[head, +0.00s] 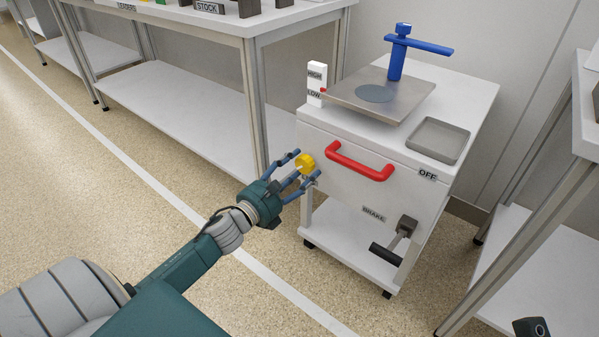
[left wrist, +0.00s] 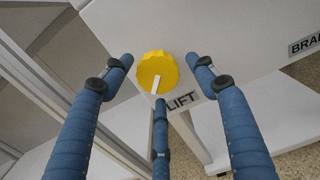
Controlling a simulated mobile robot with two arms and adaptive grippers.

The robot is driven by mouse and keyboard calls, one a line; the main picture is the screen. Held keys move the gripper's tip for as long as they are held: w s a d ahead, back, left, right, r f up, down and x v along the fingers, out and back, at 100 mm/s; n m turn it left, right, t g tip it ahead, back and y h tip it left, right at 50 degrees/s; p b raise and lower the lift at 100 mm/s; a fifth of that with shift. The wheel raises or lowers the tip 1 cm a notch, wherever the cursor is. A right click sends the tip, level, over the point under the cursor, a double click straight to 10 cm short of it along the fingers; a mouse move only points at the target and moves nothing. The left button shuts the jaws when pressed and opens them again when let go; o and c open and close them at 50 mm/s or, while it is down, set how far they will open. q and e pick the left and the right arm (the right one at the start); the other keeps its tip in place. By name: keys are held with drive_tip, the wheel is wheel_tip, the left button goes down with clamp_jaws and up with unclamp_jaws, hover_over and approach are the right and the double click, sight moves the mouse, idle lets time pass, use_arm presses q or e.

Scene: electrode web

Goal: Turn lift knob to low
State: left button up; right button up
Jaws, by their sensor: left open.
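The lift knob (head: 305,162) is a yellow ribbed knob on the front left of the white cart (head: 340,130). In the left wrist view the knob (left wrist: 157,72) shows a white pointer mark aimed down and slightly left, above the LIFT label (left wrist: 181,101). My left gripper (head: 300,166) is open in front of the knob. Its fingers (left wrist: 158,85) stand apart on either side and below it, and I see no clear contact. The HIGH and LOW scale (head: 315,85) with a red marker near LOW stands at the cart's upper left. Most of my right gripper is out of view.
A red handle (head: 360,162) sits right of the knob. A BRAKE lever (head: 398,240) is lower right. A metal plate with a blue post (head: 397,60) and a grey tray (head: 438,141) are on top. Benches stand left and right; the floor in front is clear.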

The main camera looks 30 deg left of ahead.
use_arm(q)
drive_tip(key=c, duration=1.1)
